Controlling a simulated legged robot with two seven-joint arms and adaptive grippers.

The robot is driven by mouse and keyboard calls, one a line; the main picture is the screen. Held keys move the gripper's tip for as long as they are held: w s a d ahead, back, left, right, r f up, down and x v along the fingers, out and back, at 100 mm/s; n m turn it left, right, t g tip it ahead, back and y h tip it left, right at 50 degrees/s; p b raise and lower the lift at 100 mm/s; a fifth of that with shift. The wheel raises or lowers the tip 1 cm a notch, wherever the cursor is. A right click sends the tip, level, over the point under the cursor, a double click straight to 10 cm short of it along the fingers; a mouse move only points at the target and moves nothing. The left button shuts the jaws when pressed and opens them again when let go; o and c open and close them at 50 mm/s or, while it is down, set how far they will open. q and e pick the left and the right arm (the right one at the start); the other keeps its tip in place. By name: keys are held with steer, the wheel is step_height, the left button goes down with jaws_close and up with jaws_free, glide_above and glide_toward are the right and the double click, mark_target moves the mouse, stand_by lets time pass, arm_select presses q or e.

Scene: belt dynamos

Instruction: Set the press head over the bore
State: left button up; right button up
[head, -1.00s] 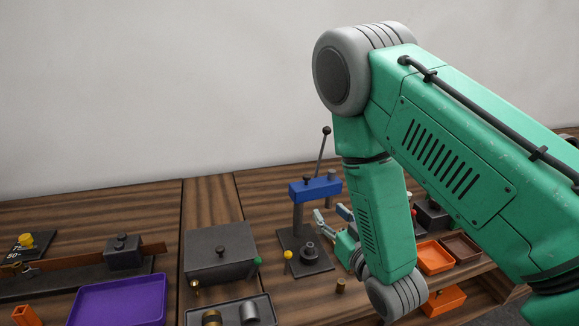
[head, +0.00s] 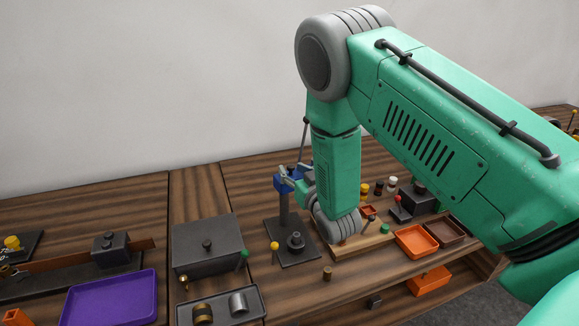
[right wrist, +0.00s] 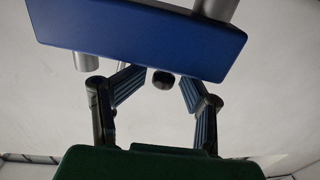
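The press stands at the back of the bench, with a blue press head (head: 279,184) on a grey post (head: 284,210) above a dark base plate (head: 278,256). A dark round fitting (head: 295,241), apparently the bore, sits on the plate. My right gripper (head: 286,175) is at the head, hiding part of it with my arm. In the right wrist view, the fingers of the gripper (right wrist: 160,80) are spread apart near the edge of the blue head (right wrist: 140,38). A black round part (right wrist: 163,79) shows between them; contact cannot be told. My left gripper is out of view.
A lidded dark box (head: 208,250), a grey tray (head: 250,306) with cylinders and a purple tray (head: 110,299) are left of the press. Orange (head: 415,241) and brown trays (head: 445,234) lie right.

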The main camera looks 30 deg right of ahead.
steer(key=shift+w+d+f, duration=0.2)
steer(key=shift+w+d, duration=0.2)
steer(key=shift+d, duration=0.05)
steer(key=shift+w+d+f, duration=0.2)
steer(key=shift+a+r, duration=0.15)
steer(key=shift+a, duration=0.2)
steer(key=shift+s+a+r, duration=0.1)
steer(key=shift+a+r, duration=0.15)
steer(key=shift+a, duration=0.55)
jaws_close()
steer(key=shift+s+d+f, duration=0.1)
steer(key=shift+d, duration=0.4)
steer(key=shift+a, duration=0.25)
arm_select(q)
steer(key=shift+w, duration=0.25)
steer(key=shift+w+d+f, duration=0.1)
arm_select(e)
steer(key=shift+d+h, duration=0.15)
steer(key=shift+h, duration=0.15)
